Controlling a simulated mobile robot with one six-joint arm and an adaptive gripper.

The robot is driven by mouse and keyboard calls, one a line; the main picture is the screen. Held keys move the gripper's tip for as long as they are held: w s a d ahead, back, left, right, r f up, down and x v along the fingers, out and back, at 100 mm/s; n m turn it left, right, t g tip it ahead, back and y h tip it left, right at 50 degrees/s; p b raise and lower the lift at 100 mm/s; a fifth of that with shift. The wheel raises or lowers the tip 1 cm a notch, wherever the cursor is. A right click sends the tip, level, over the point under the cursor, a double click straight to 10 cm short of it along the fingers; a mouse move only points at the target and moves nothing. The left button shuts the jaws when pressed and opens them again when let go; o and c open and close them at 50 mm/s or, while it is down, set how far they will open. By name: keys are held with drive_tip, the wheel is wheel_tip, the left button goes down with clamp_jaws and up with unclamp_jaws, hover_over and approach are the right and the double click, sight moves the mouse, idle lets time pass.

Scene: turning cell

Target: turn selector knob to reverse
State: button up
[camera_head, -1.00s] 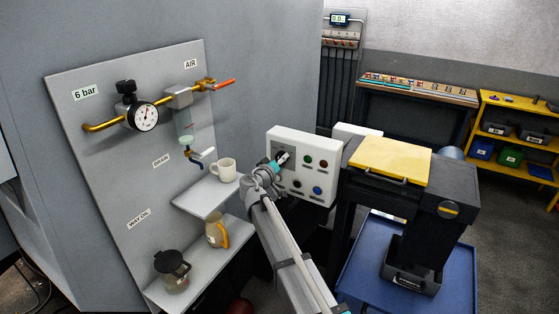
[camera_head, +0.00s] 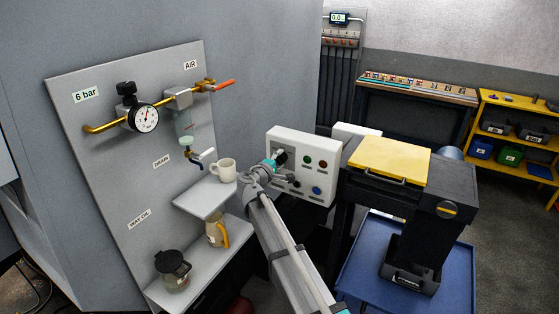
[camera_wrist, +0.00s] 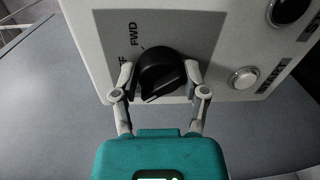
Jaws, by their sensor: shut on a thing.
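The black selector knob (camera_wrist: 161,74) sits on a dark plate on the front of the white control box (camera_head: 320,141). In the wrist view, an FWD label (camera_wrist: 133,34) shows above and left of it, with a partly hidden label ending in F below that. My gripper (camera_wrist: 160,80) is shut on the knob, one finger on each side. I cannot tell surely which mark the knob points to. No reverse label shows; part of the plate is hidden behind the knob and fingers. In the head view my gripper (camera_head: 279,158) is at the box's upper left.
A round push button (camera_wrist: 243,77) is right of my gripper in the wrist view. Green (camera_head: 307,158), red (camera_head: 323,163) and blue (camera_head: 316,190) buttons are on the box. A white mug (camera_head: 223,171) stands on a shelf close to the left of my arm.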

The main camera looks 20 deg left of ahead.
drive_tip(key=shift+w+a+r+n, duration=0.1)
drive_tip(key=shift+n, duration=1)
drive_tip(key=o, duration=1.1)
drive_tip(key=shift+o, duration=0.2)
drive_tip(key=shift+m, duration=0.3)
